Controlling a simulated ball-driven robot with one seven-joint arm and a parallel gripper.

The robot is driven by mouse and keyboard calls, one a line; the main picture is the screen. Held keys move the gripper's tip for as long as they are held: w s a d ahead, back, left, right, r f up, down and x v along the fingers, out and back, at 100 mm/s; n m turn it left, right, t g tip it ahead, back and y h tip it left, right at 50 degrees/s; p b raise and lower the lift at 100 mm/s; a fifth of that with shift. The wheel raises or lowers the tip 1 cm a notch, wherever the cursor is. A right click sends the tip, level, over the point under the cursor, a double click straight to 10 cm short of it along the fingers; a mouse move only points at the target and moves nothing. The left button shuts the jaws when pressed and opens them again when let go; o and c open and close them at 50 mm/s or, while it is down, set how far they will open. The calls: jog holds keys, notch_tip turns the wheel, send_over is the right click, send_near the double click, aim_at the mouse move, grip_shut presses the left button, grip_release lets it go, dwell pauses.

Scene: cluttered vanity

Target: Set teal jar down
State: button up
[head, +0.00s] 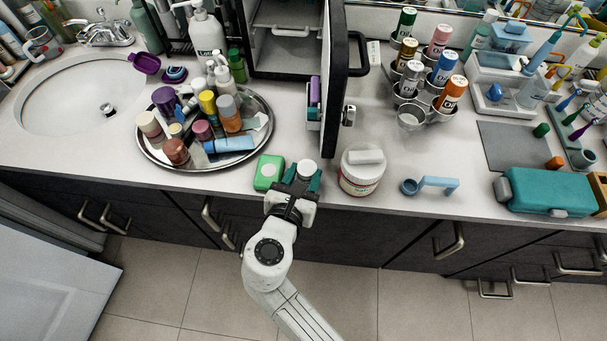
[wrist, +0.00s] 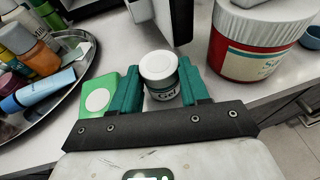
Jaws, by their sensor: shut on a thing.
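The teal jar (wrist: 163,92) has a white lid and a label reading "Gel". It sits upright between the two teal fingers of my gripper (wrist: 160,84), which is shut on it. In the head view the white lid of the jar (head: 307,169) shows at the counter's front edge, with my gripper (head: 300,181) around it. Much of the jar's body is hidden by the fingers and palm. I cannot tell whether its base touches the counter (head: 225,179).
A green box (head: 268,172) stands close at the left of my gripper. The round tray (head: 152,157) of bottles is farther left. An open cabinet door (head: 334,80) rises behind.

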jog(key=shift+f, duration=0.1)
jog(key=o, duration=1.1)
jog(key=shift+s, duration=0.1)
jog(key=v, duration=1.2)
